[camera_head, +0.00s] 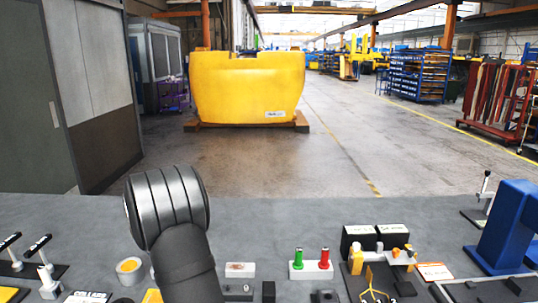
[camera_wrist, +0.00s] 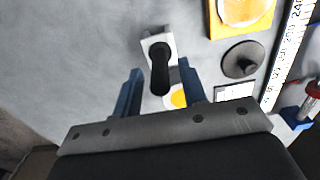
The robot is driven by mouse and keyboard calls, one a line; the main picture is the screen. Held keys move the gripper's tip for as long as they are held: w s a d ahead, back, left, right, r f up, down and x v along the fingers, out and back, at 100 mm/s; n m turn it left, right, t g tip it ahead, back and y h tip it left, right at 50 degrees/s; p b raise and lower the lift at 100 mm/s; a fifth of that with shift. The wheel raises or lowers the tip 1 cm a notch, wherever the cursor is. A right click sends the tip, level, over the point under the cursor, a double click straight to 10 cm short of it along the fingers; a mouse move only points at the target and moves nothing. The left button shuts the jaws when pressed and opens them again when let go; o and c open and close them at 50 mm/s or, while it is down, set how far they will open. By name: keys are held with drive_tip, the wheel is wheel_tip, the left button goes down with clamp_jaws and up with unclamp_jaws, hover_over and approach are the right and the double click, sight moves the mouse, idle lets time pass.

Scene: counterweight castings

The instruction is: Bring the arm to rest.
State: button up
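My gripper (camera_wrist: 159,66) shows in the wrist view with its two blue fingers well apart. A black-handled lever on a white metal base (camera_wrist: 160,62) stands between the fingers in the picture, with grey bench showing on both sides of it. No contact shows, and I cannot tell how far above or around the handle the fingers are. In the head view my dark arm rises over the front of the bench, left of centre; the gripper itself is hidden there.
The grey bench (camera_head: 290,225) holds two lever clamps (camera_head: 45,275) at left, a tape roll (camera_head: 129,266), green and red pegs on a white block (camera_head: 311,270), black blocks (camera_head: 360,240) and a blue stand (camera_head: 508,225) at right. The bench's back middle is clear.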

wheel_tip(320, 180, up, 2)
drive_tip(key=d+r, duration=0.7)
drive_tip(key=d, duration=0.5)
drive_tip(key=s+a+f+m, duration=0.1)
drive_tip(key=s+a+f, duration=0.1)
drive_tip(key=s, duration=0.3)
drive_tip(key=s+a+f+m, duration=0.1)
drive_tip(key=s+a+f, duration=0.1)
drive_tip(key=s, duration=0.4)
drive_tip(key=shift+a+f, duration=0.3)
drive_tip(key=shift+f, duration=0.35)
